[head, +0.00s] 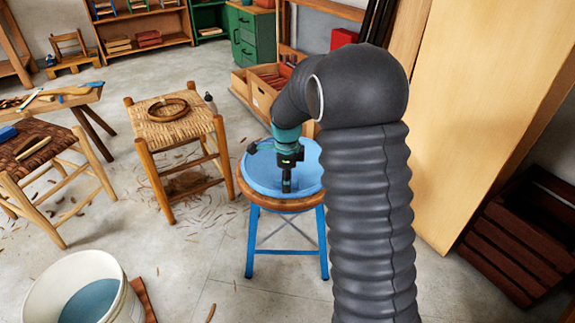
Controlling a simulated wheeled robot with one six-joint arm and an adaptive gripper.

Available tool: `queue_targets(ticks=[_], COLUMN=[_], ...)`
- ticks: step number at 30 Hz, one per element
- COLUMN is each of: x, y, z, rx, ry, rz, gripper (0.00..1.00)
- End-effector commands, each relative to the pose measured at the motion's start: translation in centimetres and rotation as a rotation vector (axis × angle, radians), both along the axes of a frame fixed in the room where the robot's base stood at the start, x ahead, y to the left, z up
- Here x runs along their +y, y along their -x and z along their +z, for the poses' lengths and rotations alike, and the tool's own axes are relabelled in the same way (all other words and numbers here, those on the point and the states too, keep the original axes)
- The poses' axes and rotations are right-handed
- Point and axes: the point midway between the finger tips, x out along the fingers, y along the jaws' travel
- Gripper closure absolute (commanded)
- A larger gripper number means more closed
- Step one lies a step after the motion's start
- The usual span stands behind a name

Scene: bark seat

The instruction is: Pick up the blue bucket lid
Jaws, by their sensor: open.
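The blue bucket lid (262,178) appears as a wide, flat blue disc on top of a round stool (253,199) with a wooden rim and blue legs. My gripper (287,187) points down in front of the right half of the lid, and its jaws are open. The arm and gripper hide part of the lid's right side. I cannot tell whether the fingertips touch the lid or hover just above it.
A white bucket (123,300) with blue contents stands at the bottom left. A woven stool (172,127) holding a brown coil (168,106) stands left of the lid. A dark slatted crate (520,240) is at right. Open floor lies between bucket and blue stool.

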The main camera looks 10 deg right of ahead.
Motion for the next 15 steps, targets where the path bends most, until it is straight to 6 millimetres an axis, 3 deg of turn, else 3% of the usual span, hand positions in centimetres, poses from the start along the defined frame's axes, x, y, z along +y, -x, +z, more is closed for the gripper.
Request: queue_targets(ticks=[7, 8, 12, 15], x=[0.01, 0.01, 0.01, 0.01], y=[0.01, 0.01, 0.00, 0.01], z=[-0.16, -0.16, -0.14, -0.14], rx=[0.000, 0.000, -0.001, -0.001], ry=[0.000, 0.000, 0.000, 0.000], rz=[0.000, 0.000, 0.000, 0.001], gripper=[0.58, 0.63, 0.98, 1.00])
